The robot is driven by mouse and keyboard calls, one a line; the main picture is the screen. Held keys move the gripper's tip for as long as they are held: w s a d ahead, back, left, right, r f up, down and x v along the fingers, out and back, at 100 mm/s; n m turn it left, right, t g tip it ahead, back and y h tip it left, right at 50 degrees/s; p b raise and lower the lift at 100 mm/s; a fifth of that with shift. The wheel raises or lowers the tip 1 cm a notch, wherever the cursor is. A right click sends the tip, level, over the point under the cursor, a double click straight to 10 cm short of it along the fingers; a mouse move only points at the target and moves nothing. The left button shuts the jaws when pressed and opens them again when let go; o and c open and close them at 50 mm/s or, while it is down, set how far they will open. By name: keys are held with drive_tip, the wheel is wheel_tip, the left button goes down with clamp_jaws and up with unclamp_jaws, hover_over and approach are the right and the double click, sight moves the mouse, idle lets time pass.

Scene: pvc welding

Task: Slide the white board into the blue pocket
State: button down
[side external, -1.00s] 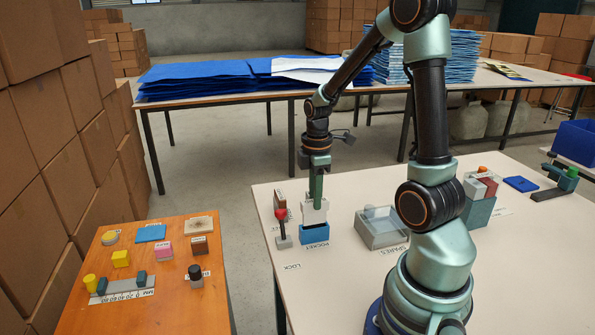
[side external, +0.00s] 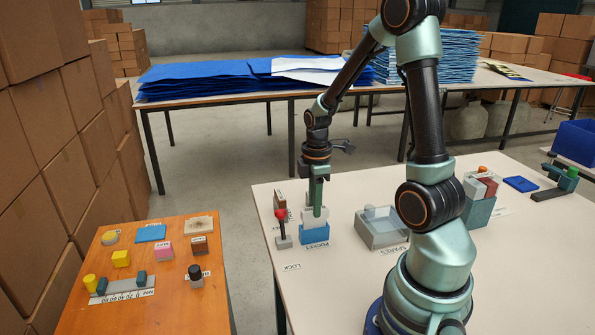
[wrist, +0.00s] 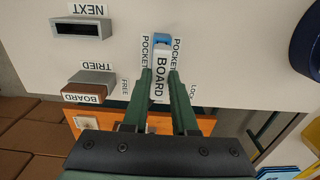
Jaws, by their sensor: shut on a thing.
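The white board (wrist: 159,88), lettered BOARD, is between the two green fingers of my gripper (wrist: 161,74) in the wrist view. My gripper is shut on it. The blue pocket (wrist: 162,40) shows just beyond the board's far end. In the side view my gripper (side external: 317,212) points straight down over the blue pocket (side external: 313,235), at the table's left part. The board (side external: 307,214) stands upright there, partly hidden by the finger. Its lower end meets the pocket; I cannot tell how deep it sits.
A red-topped lock lever (side external: 282,228) stands close left of the pocket. A grey open box (side external: 382,232) lies to the right, with free white tabletop (side external: 325,290) in front. A grey NEXT holder (wrist: 78,27) and a TRIED holder (wrist: 92,82) show in the wrist view.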

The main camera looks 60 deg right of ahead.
drive_tip(key=shift+f, duration=1.15)
drive_tip(key=c, duration=0.6)
unclamp_jaws()
wheel_tip(320, 180, up, 12)
drive_tip(key=shift+r, duration=0.1)
drive_tip(key=a+r+m+t, duration=0.2)
drive_tip(key=a+m, duration=0.1)
drive_tip(key=a, duration=0.3)
drive_tip(key=a+r+m+t, duration=0.1)
drive_tip(key=a+r+m, duration=0.1)
drive_tip(key=a, duration=0.3)
drive_tip(key=a+r+m+t, duration=0.2)
drive_tip(key=a+m, duration=0.2)
drive_tip(key=a, duration=0.2)
drive_tip(key=shift+s+a+r+t, duration=0.25)
drive_tip(key=shift+a+r+t, duration=0.05)
drive_tip(key=shift+a+r, duration=0.05)
